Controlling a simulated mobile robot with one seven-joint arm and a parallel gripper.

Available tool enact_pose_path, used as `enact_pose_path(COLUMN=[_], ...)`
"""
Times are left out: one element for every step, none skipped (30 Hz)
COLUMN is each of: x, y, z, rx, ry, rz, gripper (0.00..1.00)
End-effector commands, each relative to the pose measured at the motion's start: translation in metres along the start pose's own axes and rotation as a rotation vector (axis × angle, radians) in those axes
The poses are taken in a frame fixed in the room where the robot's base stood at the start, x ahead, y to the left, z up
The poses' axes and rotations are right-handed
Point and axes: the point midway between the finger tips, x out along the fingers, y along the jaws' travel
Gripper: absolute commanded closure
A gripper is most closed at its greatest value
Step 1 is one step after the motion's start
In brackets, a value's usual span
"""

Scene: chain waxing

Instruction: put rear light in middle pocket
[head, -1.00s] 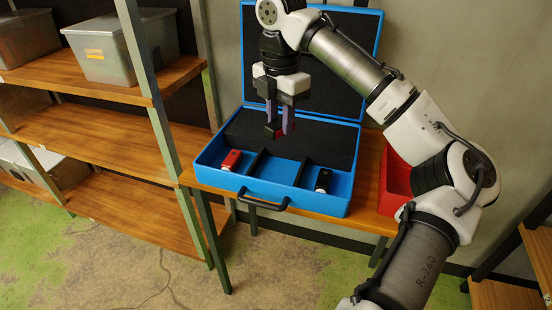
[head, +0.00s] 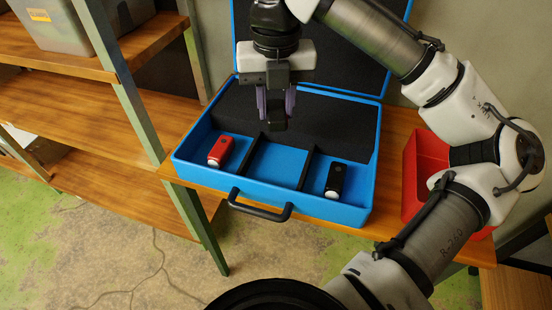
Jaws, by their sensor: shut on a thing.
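My gripper (head: 276,106) points down over the blue case (head: 262,194), above its middle part. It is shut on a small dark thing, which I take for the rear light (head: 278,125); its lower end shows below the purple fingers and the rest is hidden. The middle pocket (head: 277,166) lies below and nearer the camera, between two black dividers, and its blue floor is bare. The held thing appears to be above the case floor; its exact height is hard to tell.
A red light (head: 220,150) lies in the left pocket and a black light (head: 335,180) in the right pocket. Black foam fills the back of the case, and the lid stands open behind. A red bin (head: 412,170) is at the right, a wooden shelf (head: 90,125) at the left.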

Motion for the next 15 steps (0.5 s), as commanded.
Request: enact_pose_path(x=[0.017,0.025,0.036,0.043,0.051,0.061,0.068,0.074,0.082,0.087,0.091,0.097,0.099,0.101,0.103], y=[0.000,0.000,0.001,0.000,0.000,0.000,-0.001,-0.001,-0.001,-0.001,-0.001,0.000,0.000,0.000,0.000], z=[-0.001,0.000,-0.001,0.000,0.000,-0.001,-0.001,0.000,0.000,-0.001,0.000,0.000,0.000,0.000,0.000], rx=[-0.002,-0.001,-0.002,0.001,0.002,0.001,0.003,0.004,0.003,0.003,0.003,0.003,0.002,0.002,0.002], ry=[0.004,0.003,0.003,0.003,0.003,0.003,0.002,0.002,0.002,0.002,0.001,0.000,0.000,0.000,0.000], rz=[0.004,0.004,0.004,0.002,0.002,0.001,0.000,-0.002,-0.001,-0.001,-0.001,-0.001,-0.001,-0.001,-0.001], gripper=[0.92,0.92,0.92,0.92,0.92,0.92,0.92,0.92,0.92,0.92,0.92,0.92,0.92,0.92,0.92])
